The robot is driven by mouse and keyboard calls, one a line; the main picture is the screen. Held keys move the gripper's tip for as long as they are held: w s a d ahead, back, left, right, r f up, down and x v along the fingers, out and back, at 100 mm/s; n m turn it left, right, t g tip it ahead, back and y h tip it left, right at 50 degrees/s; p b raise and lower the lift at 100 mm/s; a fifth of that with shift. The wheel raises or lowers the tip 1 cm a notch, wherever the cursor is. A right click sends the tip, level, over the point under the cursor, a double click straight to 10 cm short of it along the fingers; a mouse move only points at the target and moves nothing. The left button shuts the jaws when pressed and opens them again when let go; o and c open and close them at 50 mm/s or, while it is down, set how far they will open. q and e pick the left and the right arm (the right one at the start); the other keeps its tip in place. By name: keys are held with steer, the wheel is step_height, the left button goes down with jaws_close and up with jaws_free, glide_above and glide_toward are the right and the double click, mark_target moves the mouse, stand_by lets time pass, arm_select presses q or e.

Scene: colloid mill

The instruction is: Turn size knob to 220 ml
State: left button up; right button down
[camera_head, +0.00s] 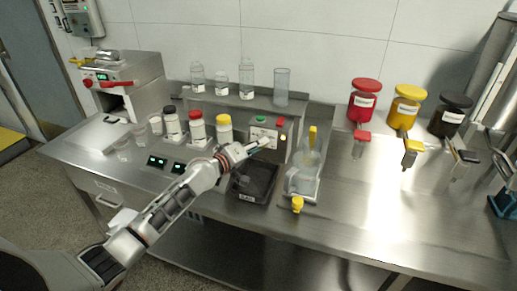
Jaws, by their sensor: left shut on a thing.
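The grey dispensing machine (291,144) stands at the back middle of the steel bench. Its front panel carries a white label plate (257,131), a green button (261,119) and a red button (281,121). My left gripper (265,142) reaches in from the lower left, with its fingertips at the lower part of this panel. It is shut on the size knob, which is mostly hidden by the fingers. The knob's pointer and the 220 ml mark are too small to read. My right gripper is not in view.
A black tray (247,195) lies below my left gripper. A clear vessel with a yellow tap (297,204) stands right of it. Capped bottles (197,129) stand to the left.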

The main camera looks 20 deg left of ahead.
arm_select(q)
steer(key=shift+n+h+b, duration=0.3)
steer(key=shift+n+b, duration=0.15)
steer(key=shift+n, duration=0.05)
steer(key=o, duration=1.1)
steer(key=v, duration=1.2)
steer(key=shift+s+f, duration=0.15)
steer(key=shift+f, duration=0.05)
